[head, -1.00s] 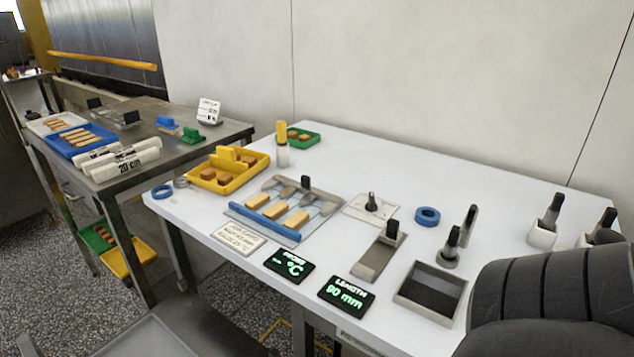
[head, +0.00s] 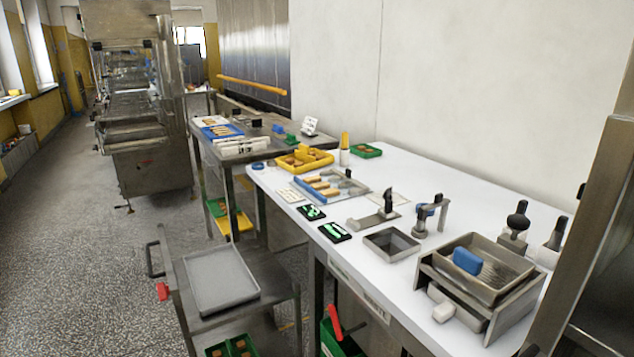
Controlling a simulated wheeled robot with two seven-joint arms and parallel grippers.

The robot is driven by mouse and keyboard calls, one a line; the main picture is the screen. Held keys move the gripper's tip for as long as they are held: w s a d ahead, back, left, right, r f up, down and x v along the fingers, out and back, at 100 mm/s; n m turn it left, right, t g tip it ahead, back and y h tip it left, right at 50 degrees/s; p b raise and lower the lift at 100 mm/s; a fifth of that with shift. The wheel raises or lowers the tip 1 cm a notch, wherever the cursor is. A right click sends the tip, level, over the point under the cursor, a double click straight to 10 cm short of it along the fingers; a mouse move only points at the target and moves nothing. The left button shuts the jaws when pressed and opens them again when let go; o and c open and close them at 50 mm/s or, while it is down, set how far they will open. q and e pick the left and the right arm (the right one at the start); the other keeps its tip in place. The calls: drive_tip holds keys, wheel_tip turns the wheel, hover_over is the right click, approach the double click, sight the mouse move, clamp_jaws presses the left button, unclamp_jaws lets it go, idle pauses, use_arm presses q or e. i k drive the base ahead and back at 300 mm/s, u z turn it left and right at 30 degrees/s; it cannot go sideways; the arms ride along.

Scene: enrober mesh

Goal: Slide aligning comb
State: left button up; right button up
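A clear-grey plate (head: 352,189) lies on the white table, with a few tan bars (head: 331,191) in a row on it. A blue strip (head: 305,192) runs along the plate's front left side. A metal piece with a dark upright knob (head: 348,173) sits at the plate's back side; it looks like the aligning comb, but its teeth are too small to make out. The bars lie between the strip and this piece. Neither of my grippers is in view, and nothing of mine touches the plate.
A yellow tray (head: 328,162) stands behind the plate, and small dark displays (head: 335,232) lie in front. A metal scraper (head: 366,221) and an open box (head: 372,247) stand to the right. A steel bin with a blue block (head: 467,261) fills the table's near right.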

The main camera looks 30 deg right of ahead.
sight(359, 188)
drive_tip(key=u, duration=0.7)
drive_tip(key=i, duration=1.6)
drive_tip(key=z, duration=0.8)
